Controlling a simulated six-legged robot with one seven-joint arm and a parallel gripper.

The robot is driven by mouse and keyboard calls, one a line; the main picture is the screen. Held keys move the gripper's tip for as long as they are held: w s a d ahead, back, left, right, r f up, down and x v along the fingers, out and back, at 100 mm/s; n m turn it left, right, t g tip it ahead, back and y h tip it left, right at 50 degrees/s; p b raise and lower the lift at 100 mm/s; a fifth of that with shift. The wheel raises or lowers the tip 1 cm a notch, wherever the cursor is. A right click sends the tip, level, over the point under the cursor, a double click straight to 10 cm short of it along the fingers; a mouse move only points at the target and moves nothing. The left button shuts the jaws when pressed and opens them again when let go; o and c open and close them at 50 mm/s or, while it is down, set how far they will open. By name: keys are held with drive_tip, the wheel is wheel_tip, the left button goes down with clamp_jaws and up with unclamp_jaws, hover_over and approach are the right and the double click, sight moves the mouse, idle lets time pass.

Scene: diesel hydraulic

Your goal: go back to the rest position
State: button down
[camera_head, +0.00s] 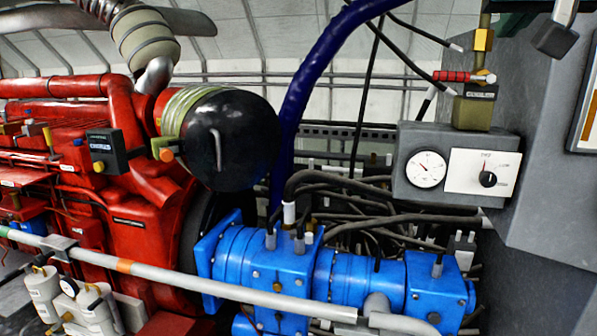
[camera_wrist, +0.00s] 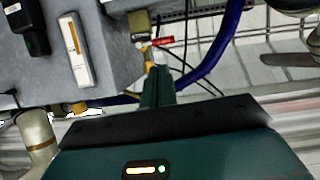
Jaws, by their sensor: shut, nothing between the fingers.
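My gripper (camera_wrist: 158,72) shows in the wrist view as a dark green body with its fingers closed together, pointing up the picture. Nothing is held between the fingers. Past the fingertips is a brass valve (camera_wrist: 141,24) with a red handle (camera_wrist: 162,41); I cannot tell the exact gap, but no contact shows. In the head view the same brass valve (camera_head: 474,112) stands on a grey gauge box, with its red handle (camera_head: 451,76) lying sideways. I cannot make out my gripper clearly in the head view.
The head view shows a red engine (camera_head: 140,215), a blue pump (camera_head: 340,280), a dark blue hose (camera_head: 312,85), a grey gauge box (camera_head: 405,190) and a grey wall panel (camera_head: 550,185) at right. A pale pipe (camera_head: 220,289) crosses the front. Black cables hang behind the valve.

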drive_tip(key=s+a+f+g+y, duration=0.1)
drive_tip(key=s+a+f+g, duration=0.1)
drive_tip(key=f, duration=1.4)
drive_tip(key=s+a+f+n+g+y, duration=0.1)
drive_tip(key=s+a+f, duration=0.4)
drive_tip(key=f, duration=1.1)
drive_tip(key=s+a+f+n+g+y, duration=0.1)
drive_tip(key=s+a+f+g, duration=0.2)
drive_tip(key=f, duration=1.4)
drive_tip(key=shift+s+a+g+y, duration=0.15)
drive_tip(key=shift+s+g+y, duration=0.15)
drive_tip(key=shift+s+g, duration=0.4)
